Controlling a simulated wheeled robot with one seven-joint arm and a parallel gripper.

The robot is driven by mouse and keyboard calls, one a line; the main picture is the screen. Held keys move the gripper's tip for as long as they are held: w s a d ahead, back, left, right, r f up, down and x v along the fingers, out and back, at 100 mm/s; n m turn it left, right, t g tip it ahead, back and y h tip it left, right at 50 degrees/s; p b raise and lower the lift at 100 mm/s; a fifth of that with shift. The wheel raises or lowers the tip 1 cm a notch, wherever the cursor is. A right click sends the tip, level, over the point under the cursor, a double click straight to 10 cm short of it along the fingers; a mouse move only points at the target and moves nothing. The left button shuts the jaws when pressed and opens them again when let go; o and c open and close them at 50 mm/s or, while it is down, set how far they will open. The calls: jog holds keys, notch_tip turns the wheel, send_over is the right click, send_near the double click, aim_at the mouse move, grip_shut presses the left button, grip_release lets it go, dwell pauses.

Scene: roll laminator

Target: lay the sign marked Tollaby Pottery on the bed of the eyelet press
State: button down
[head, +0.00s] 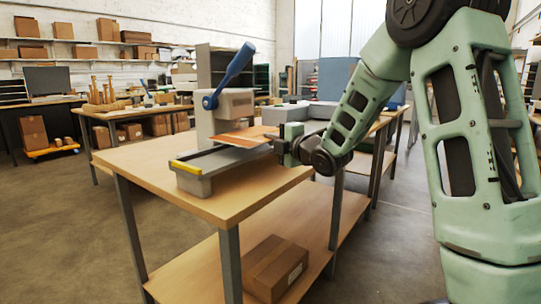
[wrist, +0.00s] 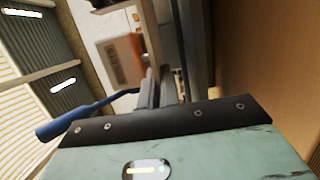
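The eyelet press stands on the near table, with a grey body (head: 236,104) and a raised blue lever (head: 230,75). Its low grey bed (head: 215,163) runs along the table and has a yellow strip at its near end. A flat orange-brown sign (head: 243,138) extends from my gripper (head: 283,146) over the bed, beside the press body. My gripper appears shut on the sign's right edge. I cannot read its lettering or tell whether it touches the bed.
The wooden tabletop (head: 150,165) is bare in front and to the left of the press. A cardboard box (head: 276,268) lies on its lower shelf. Another table with wooden items (head: 103,95) stands behind left. Grey equipment (head: 300,112) stands behind the gripper.

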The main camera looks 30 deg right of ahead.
jog(key=shift+w+a+f, duration=0.1)
jog(key=shift+f, duration=1)
jog(key=shift+w+f, duration=0.1)
jog(key=shift+f, duration=1)
jog(key=shift+f+b, duration=0.2)
jog(key=shift+b, duration=0.2)
jog(key=c, duration=1.6)
grip_release()
jog(key=shift+r, duration=0.1)
jog(key=shift+s+r+p, duration=0.1)
jog(key=shift+r+p, duration=0.15)
jog(key=shift+p, duration=0.15)
jog(key=s, duration=0.4)
jog(key=s+d, duration=0.1)
jog(key=s, duration=0.3)
jog(key=s+b, duration=0.1)
jog(key=s, duration=0.2)
jog(key=shift+s+d+f, duration=0.15)
jog(key=shift+s+d, duration=0.05)
jog(key=shift+s, duration=0.2)
